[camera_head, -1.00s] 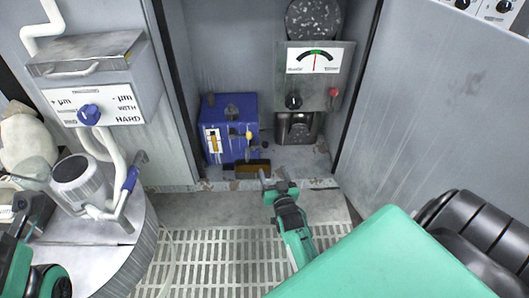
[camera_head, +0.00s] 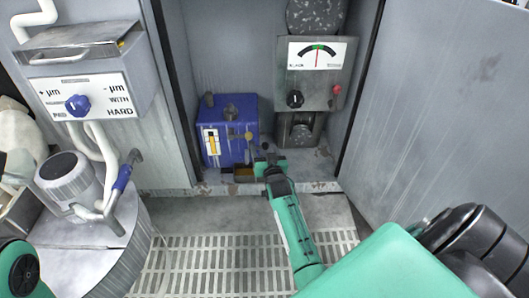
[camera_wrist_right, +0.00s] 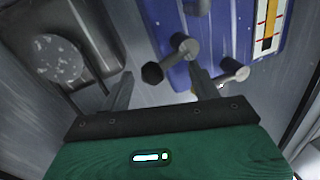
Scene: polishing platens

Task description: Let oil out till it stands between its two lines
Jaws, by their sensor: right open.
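The blue oil tank (camera_head: 229,118) stands on the cabinet floor and shows close up in the right wrist view (camera_wrist_right: 215,45). Its sight gauge (camera_head: 212,143) has an amber column; the wrist view shows the gauge (camera_wrist_right: 268,30) with red lines, partly cut off, and I cannot tell the level against them. A dark stem with a hexagonal end (camera_wrist_right: 160,70) sticks out from the tank. My right gripper (camera_head: 264,164) is open at the tank's lower front; its fingers (camera_wrist_right: 162,92) stand either side of the stem, not closed on it. Only part of my left arm shows.
A small tray (camera_head: 244,174) with brown liquid lies below the tank. A grey dial panel (camera_head: 308,75) is right of it. The cabinet's front sill (camera_head: 215,189) and side walls bound the space.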

